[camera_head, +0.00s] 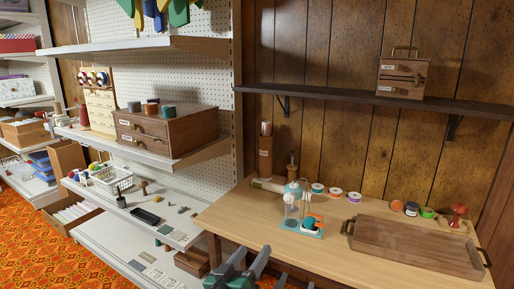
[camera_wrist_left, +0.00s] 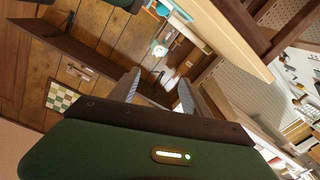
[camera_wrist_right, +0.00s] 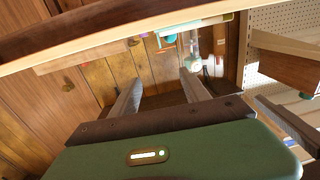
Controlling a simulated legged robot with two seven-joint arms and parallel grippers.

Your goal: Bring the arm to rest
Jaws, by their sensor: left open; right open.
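My left gripper (camera_head: 250,265) shows at the bottom middle of the head view, in front of the wooden table's (camera_head: 350,262) near left edge. In the left wrist view my left gripper (camera_wrist_left: 159,80) has its two fingers apart with nothing between them. In the right wrist view my right gripper (camera_wrist_right: 160,76) also has its fingers apart and empty. Neither gripper touches anything that I can see.
On the table stand a small teal and white device (camera_head: 303,212), several thread spools, a red-knobbed stamp (camera_head: 458,215) and an empty wooden tray (camera_head: 418,246). A dark wall shelf (camera_head: 350,98) holds a drawer box (camera_head: 402,77). White shelving (camera_head: 140,225) stands at the left.

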